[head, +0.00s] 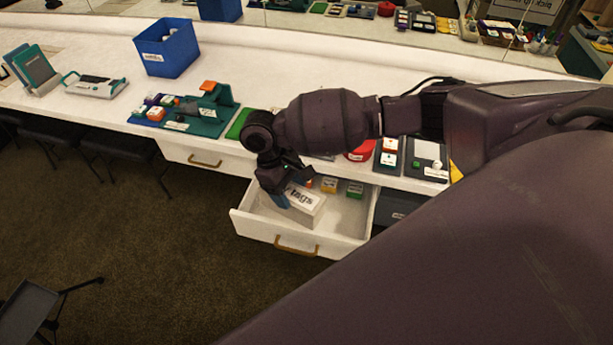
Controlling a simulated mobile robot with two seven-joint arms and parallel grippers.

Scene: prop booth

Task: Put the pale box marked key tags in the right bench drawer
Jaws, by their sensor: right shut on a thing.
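The pale box (309,203) with the word "tags" on it is within the outline of the open right bench drawer (340,247). My right gripper (288,194) reaches down over the drawer and is shut on the box at its left side. The box looks tilted a little; I cannot tell whether it touches the drawer floor. Part of the box is hidden by the gripper. The drawer is pulled well out, with a brass handle on its front. My left gripper is not in view.
The left drawer (207,159) is shut. On the white bench are a blue bin (167,48), a teal stand (209,112) and trays of small items. Stools are under the bench at left.

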